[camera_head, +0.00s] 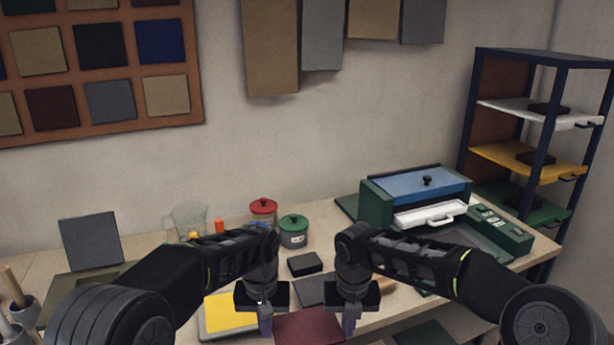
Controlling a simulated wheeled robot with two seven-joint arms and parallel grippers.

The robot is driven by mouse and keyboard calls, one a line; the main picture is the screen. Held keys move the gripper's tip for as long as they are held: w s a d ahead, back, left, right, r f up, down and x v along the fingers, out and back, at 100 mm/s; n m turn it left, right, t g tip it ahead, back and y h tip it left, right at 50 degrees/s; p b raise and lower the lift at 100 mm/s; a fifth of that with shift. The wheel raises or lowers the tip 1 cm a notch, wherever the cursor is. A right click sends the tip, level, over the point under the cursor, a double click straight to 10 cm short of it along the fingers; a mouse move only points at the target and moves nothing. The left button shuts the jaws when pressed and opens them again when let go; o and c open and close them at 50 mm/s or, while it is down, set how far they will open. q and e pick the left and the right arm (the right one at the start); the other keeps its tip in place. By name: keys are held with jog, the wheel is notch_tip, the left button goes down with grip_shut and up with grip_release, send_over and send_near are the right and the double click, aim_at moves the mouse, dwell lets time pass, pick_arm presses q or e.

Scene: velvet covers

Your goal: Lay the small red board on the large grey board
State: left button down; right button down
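The small red board (309,329) is dark red and lies flat at the bottom centre, cut off by the lower edge of the view. My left gripper (265,324) points down at its left edge, and my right gripper (348,323) points down at its right edge. Their fingers show as narrow shapes, so I cannot tell whether they are shut on the board. A dark grey board (311,290) shows just behind the red one, partly hidden by it and my grippers. Another grey board (91,241) stands tilted at the left. I cannot tell which is the large one.
A yellow sheet (228,312) on a grey tray lies left of my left gripper. A black block (305,264), a red-lidded jar (263,211) and a green-lidded jar (293,231) stand behind. A green press (418,205) is at right, near a shelf rack (471,122).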

pick_arm(q)
jog(key=shift+d+r, duration=0.1)
jog(key=shift+d, duration=0.15)
pick_arm(e)
jog(key=shift+a+r, duration=0.1)
jog(key=shift+a, duration=0.15)
